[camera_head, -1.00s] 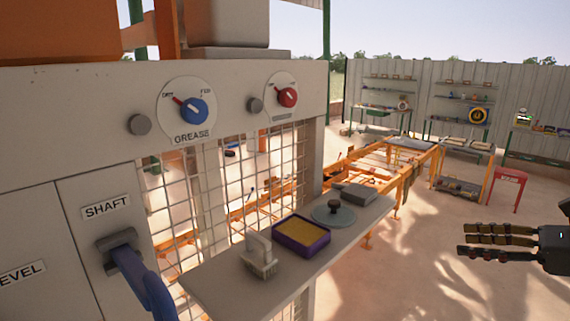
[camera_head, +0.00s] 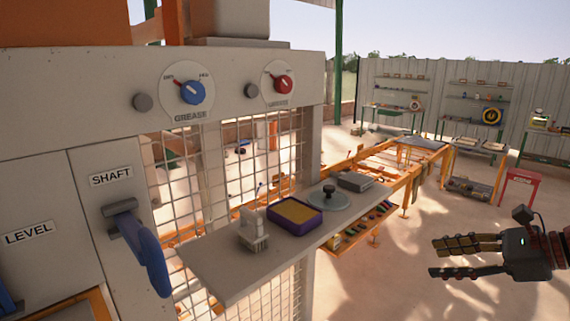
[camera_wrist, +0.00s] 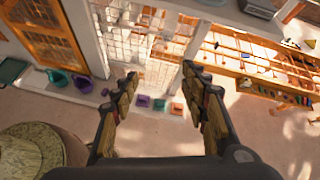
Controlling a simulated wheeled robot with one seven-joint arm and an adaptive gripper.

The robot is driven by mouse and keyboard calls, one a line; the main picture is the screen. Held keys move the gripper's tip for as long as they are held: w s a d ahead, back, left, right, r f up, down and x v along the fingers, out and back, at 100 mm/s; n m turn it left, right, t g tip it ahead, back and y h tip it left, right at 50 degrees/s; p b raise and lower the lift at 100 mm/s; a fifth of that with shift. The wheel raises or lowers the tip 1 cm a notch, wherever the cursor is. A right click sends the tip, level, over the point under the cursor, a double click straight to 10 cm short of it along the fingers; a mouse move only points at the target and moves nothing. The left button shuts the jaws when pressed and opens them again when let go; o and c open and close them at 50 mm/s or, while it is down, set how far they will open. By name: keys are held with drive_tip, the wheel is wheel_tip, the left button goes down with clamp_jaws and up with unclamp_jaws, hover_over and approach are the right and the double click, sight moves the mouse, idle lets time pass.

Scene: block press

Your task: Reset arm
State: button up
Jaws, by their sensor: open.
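My gripper (camera_head: 452,259) is at the right of the head view, open and empty, with its fingers pointing left. It hangs in free air to the right of the machine's shelf, apart from everything. In the wrist view my gripper (camera_wrist: 158,88) shows its two fingers spread, with only the floor and the machine's base far below between them.
The grey machine panel (camera_head: 60,120) has a blue SHAFT lever (camera_head: 145,255), a blue knob (camera_head: 193,92) and a red knob (camera_head: 283,85). Its shelf (camera_head: 215,280) holds a brush (camera_head: 252,232), a purple tray (camera_head: 318,224) and a round lid (camera_head: 330,202). Open floor lies right.

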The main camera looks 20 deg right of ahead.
drive_tip(key=a+f+n+g+h+b, duration=0.2)
drive_tip(key=a+f+n+g+b, duration=0.5)
drive_tip(key=a+f, duration=1)
drive_tip(key=s+a+f+n+t+h+b, duration=0.1)
drive_tip(key=s+a+f+n+h+b, duration=0.1)
drive_tip(key=a+f+n+b, duration=0.3)
drive_tip(key=s+a+f+n+t+h+b, duration=0.1)
drive_tip(key=s+a+f+n+b, duration=0.4)
drive_tip(key=f+n, duration=0.6)
drive_tip(key=a+n+h, duration=0.1)
drive_tip(key=n, duration=0.3)
drive_tip(key=shift+t+b, duration=0.4)
